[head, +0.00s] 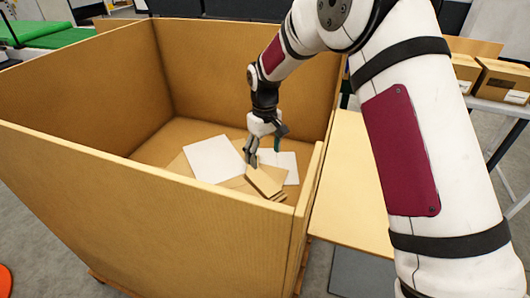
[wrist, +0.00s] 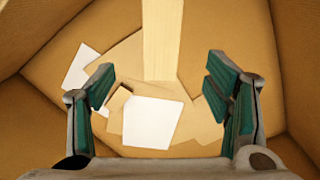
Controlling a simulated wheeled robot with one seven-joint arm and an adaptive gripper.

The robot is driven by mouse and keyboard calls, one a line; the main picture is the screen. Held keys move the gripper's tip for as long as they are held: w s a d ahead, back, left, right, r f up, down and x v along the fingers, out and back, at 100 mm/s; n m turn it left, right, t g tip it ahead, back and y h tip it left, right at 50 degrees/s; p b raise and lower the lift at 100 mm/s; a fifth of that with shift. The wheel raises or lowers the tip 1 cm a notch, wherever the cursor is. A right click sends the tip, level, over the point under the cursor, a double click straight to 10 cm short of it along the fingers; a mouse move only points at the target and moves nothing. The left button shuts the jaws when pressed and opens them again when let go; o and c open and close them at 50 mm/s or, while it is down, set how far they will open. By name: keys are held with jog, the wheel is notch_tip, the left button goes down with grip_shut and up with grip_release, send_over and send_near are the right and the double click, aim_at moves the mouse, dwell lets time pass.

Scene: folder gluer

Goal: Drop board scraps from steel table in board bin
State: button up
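The board bin (head: 130,215) is a large open-topped tan box filling the left half of the head view. My gripper (head: 264,152) is down inside it, over the scraps. The wrist view shows its fingers (wrist: 157,92) spread wide with nothing clamped between them. White board scraps (head: 214,158) and flat tan pieces lie on the bin floor. A thick tan scrap (head: 264,182), seemingly layered, is tilted just below my gripper. In the wrist view, a pale tan strip (wrist: 162,40) runs down from the top edge between the fingers; I cannot tell whether it touches anything.
The bin's right wall stands close to my arm. A flat tan surface (head: 350,180) lies just right of the bin. Green-topped equipment (head: 40,30) is at the back left.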

notch_tip(320, 180, up, 12)
dwell(0.7)
dwell(0.7)
jog(key=s+d+r+m+t, duration=0.1)
jog(key=s+d+r+m, duration=0.1)
jog(key=s+d+r, duration=0.45)
jog(key=s+d+r+m+t, duration=0.1)
jog(key=s+d+r, duration=0.3)
jog(key=s+r, duration=0.45)
jog(key=s+d+f+m+t, duration=0.1)
jog(key=s+d+f+m, duration=0.1)
jog(key=s, duration=0.8)
jog(key=s+d+f+m+t, duration=0.1)
jog(key=s+d+f+m, duration=0.1)
jog(key=s, duration=0.8)
jog(key=shift+s+d+f+t, duration=0.2)
jog(key=shift+d+t, duration=0.2)
jog(key=shift+d, duration=0.35)
jog(key=shift+w, duration=0.1)
